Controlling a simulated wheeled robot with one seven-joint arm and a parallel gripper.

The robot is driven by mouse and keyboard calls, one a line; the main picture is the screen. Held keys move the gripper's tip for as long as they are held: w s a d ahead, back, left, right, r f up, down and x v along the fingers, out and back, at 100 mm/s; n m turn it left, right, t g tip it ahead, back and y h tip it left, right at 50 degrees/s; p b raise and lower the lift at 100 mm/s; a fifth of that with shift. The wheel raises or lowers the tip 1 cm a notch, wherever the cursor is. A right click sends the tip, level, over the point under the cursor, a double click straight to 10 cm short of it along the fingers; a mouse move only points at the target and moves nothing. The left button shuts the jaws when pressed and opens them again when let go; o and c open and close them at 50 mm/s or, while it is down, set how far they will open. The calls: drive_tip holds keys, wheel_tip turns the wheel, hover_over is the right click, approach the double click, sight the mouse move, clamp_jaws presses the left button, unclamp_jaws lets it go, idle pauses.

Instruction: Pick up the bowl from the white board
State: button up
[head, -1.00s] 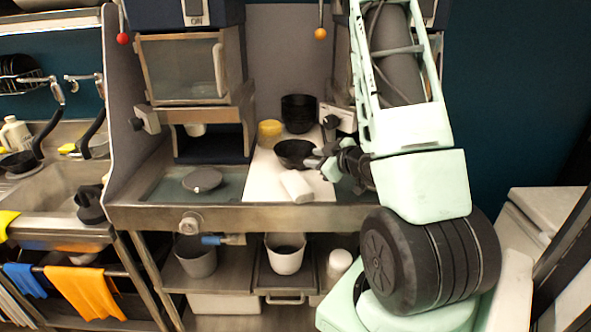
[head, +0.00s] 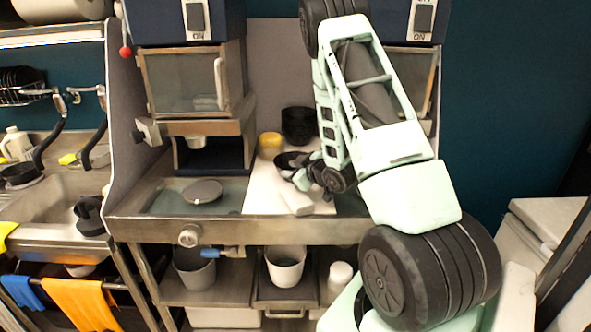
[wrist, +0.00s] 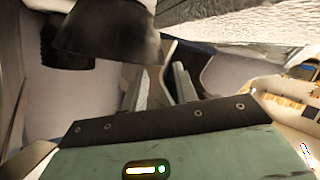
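The black bowl (head: 285,160) stands on the white board (head: 260,195), partly hidden behind my gripper in the head view. My gripper (head: 302,178) is low over the board at the bowl's front right side. In the wrist view, the two grey fingers of my gripper (wrist: 160,88) stand apart with a gap between them. A dark rounded shape, which looks like the bowl (wrist: 108,35), is beyond the fingers to the upper left. I cannot tell whether the fingers touch the bowl or have its rim between them.
A white cylinder (head: 295,200) lies on the board just in front of the bowl. A stack of black bowls (head: 299,125) and a yellow container (head: 270,140) stand behind. A dark round lid (head: 202,191) lies on the counter to the left.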

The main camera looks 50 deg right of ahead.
drive_tip(key=p+x, duration=0.1)
drive_tip(key=x, duration=0.3)
drive_tip(key=shift+a+p, duration=0.1)
drive_tip(key=shift+p, duration=0.25)
drive_tip(key=shift+c, duration=0.3)
clamp_jaws()
